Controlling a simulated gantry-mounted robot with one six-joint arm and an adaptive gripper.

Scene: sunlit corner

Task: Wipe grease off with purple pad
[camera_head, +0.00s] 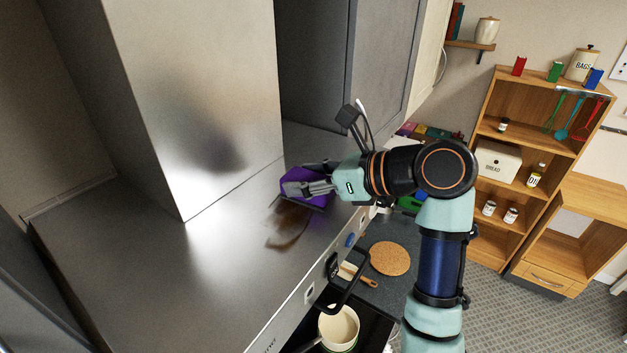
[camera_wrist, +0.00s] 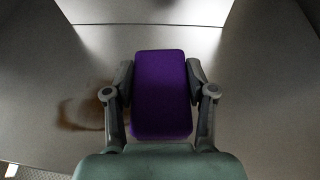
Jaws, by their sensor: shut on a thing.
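The purple pad (camera_head: 295,184) is held in my gripper (camera_head: 308,187), over the sloping metal top of the range hood (camera_head: 150,290). In the wrist view the pad (camera_wrist: 162,95) sits upright in the picture between the two fingers of my gripper (camera_wrist: 161,92), which are shut on its sides. A brown grease smear (camera_head: 287,228) lies on the metal just in front of the pad. It also shows left of the pad in the wrist view (camera_wrist: 80,112). I cannot tell whether the pad touches the metal; its underside is hidden.
The hood's upright metal chimney (camera_head: 215,110) rises behind the smear, with a dark cabinet (camera_head: 315,70) to its right. Below the hood's front edge are a pot (camera_head: 338,328) and a round cork mat (camera_head: 390,258). A wooden shelf (camera_head: 483,200) stands at the right.

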